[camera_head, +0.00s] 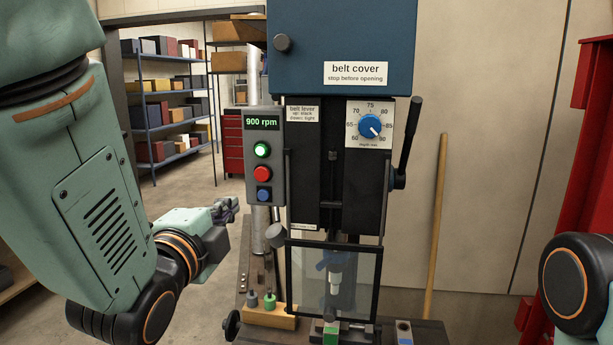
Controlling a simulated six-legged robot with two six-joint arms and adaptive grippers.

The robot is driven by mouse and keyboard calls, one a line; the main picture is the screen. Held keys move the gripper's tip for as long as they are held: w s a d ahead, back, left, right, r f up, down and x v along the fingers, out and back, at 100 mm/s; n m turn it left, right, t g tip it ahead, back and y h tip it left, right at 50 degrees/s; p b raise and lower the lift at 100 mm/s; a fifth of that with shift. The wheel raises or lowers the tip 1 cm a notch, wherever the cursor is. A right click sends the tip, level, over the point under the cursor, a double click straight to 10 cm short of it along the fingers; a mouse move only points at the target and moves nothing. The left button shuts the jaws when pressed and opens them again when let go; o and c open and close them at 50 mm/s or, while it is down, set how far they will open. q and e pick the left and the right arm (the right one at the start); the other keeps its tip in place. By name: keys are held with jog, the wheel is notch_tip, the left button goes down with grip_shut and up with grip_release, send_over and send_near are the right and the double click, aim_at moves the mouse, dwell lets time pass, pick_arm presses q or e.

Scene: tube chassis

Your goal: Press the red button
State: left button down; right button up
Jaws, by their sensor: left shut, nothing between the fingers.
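The red button (262,174) is on the grey control panel (252,197) at the left side of the drill press. It sits below a lit green button (262,150) and above a blue button (263,195). The display (262,123) above them reads 900 rpm. My left gripper (232,205) is shut and empty, left of the panel and a little lower than the red button, apart from it. My right gripper is out of view; only a dark joint of my right arm shows at the right edge.
The drill press has a blue belt cover (340,40), a depth dial (370,126), a black lever (408,140) and a clear guard (335,278). A wooden block (268,318) holds small tools below the panel. Shelves (165,100) stand behind at left. A wooden pole (436,225) leans right.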

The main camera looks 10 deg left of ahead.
pick_arm(q)
jog(key=m, duration=0.1)
jog(key=p, duration=0.4)
send_near(261, 174)
jog(key=w, duration=0.6)
jog(key=shift+w+f, duration=0.1)
jog(key=shift+f, duration=0.1)
jog(key=shift+w+d, duration=0.1)
jog(key=shift+w, duration=0.15)
jog(key=shift+d+r, duration=0.1)
jog(key=shift+d, duration=0.05)
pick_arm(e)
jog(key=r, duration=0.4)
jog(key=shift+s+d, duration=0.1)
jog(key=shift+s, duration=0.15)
